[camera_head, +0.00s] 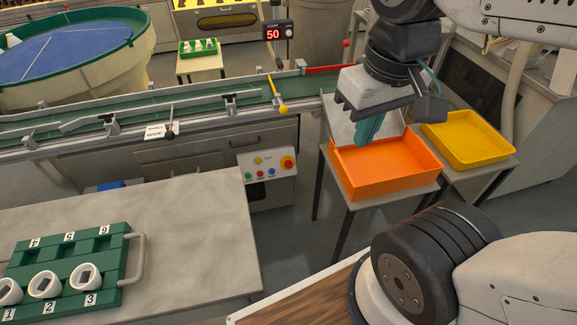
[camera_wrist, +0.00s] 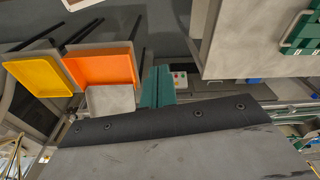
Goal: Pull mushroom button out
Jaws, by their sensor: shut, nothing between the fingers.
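A red mushroom button (camera_head: 288,162) sits at the upper right of a pale control panel (camera_head: 266,184) on the front of the conveyor. In the wrist view the panel (camera_wrist: 180,77) is small and partly hidden behind my fingers; the mushroom button is too small there to make out its state. My gripper (camera_head: 366,130) has teal fingers and points down above the orange tray, to the right of the panel and clear of the button. The fingers also show in the wrist view (camera_wrist: 157,84), shut together with nothing between them.
An orange tray (camera_head: 398,187) and a yellow tray (camera_head: 468,158) stand on small tables at right. The conveyor (camera_head: 200,110) runs behind the panel. A grey table (camera_head: 190,225) with a green numbered rack (camera_head: 72,268) is at front left. Floor shows between table and trays.

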